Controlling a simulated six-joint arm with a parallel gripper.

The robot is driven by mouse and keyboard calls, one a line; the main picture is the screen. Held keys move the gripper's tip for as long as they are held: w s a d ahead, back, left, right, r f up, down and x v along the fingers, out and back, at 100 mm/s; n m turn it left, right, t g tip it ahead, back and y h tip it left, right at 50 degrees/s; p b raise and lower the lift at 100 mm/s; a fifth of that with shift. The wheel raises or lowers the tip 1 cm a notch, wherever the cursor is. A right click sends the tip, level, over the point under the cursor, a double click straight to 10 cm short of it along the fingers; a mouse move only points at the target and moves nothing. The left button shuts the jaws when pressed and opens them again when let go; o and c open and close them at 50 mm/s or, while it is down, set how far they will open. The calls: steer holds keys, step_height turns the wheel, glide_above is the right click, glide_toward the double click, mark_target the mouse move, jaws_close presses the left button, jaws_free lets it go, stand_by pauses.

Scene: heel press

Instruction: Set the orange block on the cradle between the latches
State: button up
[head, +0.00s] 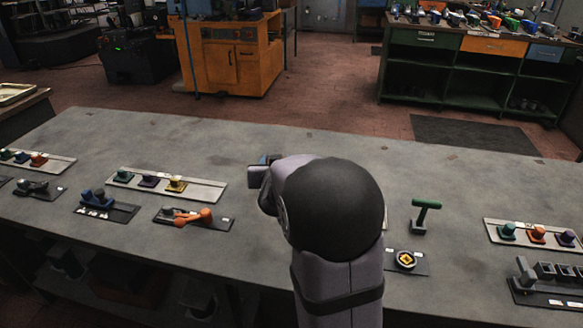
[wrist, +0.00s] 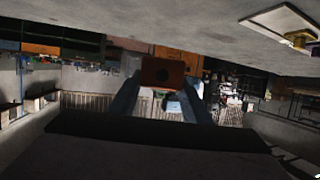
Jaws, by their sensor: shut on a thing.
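In the wrist view my gripper (wrist: 163,84) has two blue-grey fingers closed on the orange block (wrist: 162,71), which looks dark red-orange in shadow. The block is held between the fingertips, clear of the bench top. In the head view my gripper (head: 264,162) is mostly hidden behind my dark rounded wrist, above the middle of the bench. The block cannot be clearly told apart there. I cannot tell for sure which fixture is the cradle. A blue fixture (head: 96,197) on a dark plate stands at the left, and a grey fixture (head: 38,187) stands left of it.
The grey bench (head: 300,140) is clear at its far middle. A dark plate with an orange lever (head: 197,216) lies left of my arm. A knob strip (head: 205,190) lies behind it.

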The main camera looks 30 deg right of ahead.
steer(key=s+a+f+n+y, duration=0.2)
steer(key=a+n+y, duration=0.1)
steer(key=a, duration=0.2)
steer(key=s+a+f+n+y+p, duration=0.1)
steer(key=s+a+f+n+y, duration=0.1)
steer(key=s+a+n+y, duration=0.1)
steer(key=s+a+f+n+t+y, duration=0.1)
steer(key=s+a+f+n+y, duration=0.1)
steer(key=a, duration=0.4)
steer(key=shift+s+a+f+n+y, duration=0.2)
steer(key=shift+f+n+y, duration=0.1)
steer(key=shift+y, duration=0.4)
steer(key=shift+s+a+f+n+y, duration=0.2)
steer(key=shift+f+y, duration=0.1)
steer(key=shift+y, duration=0.4)
steer(key=s+d+r+m+g+h+p, duration=0.1)
steer(key=s+d+m+h+p, duration=0.45)
steer(key=d+p, duration=0.5)
steer(key=s+d+m+h+p, duration=0.4)
steer(key=s+d+h+p, duration=0.15)
steer(key=d+p, duration=0.45)
steer(key=s+d+h+p, duration=0.1)
steer(key=s, duration=0.1)
steer(key=s+d+m+g+p, duration=0.1)
steer(key=s, duration=0.2)
steer(key=s+d+f+m+g+h+p, duration=0.1)
steer(key=s+p, duration=0.1)
steer(key=s, duration=0.1)
steer(key=shift+s+d+m+h, duration=0.25)
steer(key=shift+d+h, duration=0.05)
